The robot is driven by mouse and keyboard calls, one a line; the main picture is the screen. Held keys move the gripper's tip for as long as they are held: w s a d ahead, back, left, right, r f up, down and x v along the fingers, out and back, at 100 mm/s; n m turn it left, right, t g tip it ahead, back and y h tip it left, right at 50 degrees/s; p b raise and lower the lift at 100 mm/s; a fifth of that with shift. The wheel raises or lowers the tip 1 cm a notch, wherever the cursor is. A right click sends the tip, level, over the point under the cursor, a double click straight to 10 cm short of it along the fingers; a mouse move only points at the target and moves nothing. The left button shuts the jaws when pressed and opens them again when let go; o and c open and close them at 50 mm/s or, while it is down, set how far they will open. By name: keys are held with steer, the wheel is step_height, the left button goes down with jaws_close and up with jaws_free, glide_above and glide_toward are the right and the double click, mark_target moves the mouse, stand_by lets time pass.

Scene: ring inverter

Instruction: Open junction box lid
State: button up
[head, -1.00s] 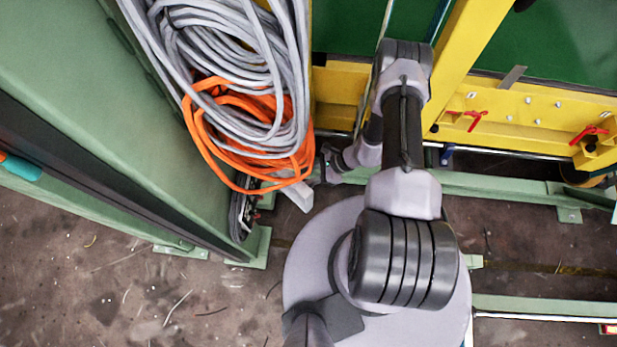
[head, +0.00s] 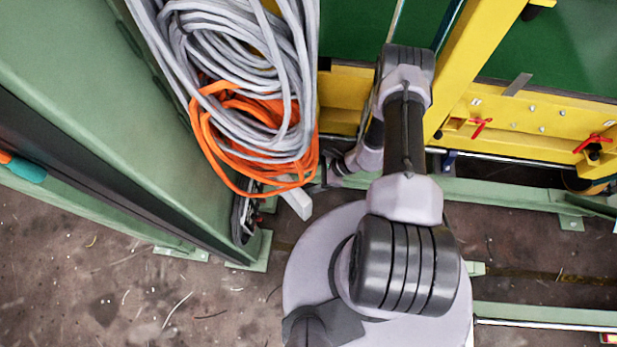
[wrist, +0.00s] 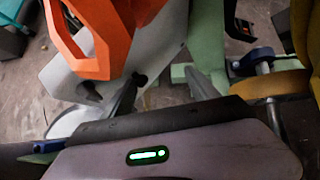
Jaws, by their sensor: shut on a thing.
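My gripper (wrist: 165,76) is at the lower end of the hanging cables, seen small in the head view (head: 332,163). In the wrist view its dark fingers reach up to the lower edge of a light grey plate (wrist: 112,82) with dark slots. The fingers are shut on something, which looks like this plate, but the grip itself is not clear. I cannot tell for sure that the plate is the junction box lid. A light grey end piece (head: 297,203) shows below the orange cable in the head view. The rest of the box is hidden.
Coils of grey cable (head: 240,75) and orange cable (head: 215,135) hang beside the gripper. A tall green cabinet (head: 80,100) stands left. A yellow frame (head: 530,118) with red handles stands right. Green rails (head: 500,192) run low over the brown floor.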

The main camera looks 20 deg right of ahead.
steer(key=shift+w+d+r, duration=0.1)
steer(key=shift+w+r, duration=0.05)
steer(key=shift+w, duration=0.15)
steer(key=p+v, duration=0.6)
steer(key=v, duration=1.1)
steer(key=shift+s, duration=0.4)
steer(key=shift+d, duration=0.15)
steer(key=shift+c, duration=0.4)
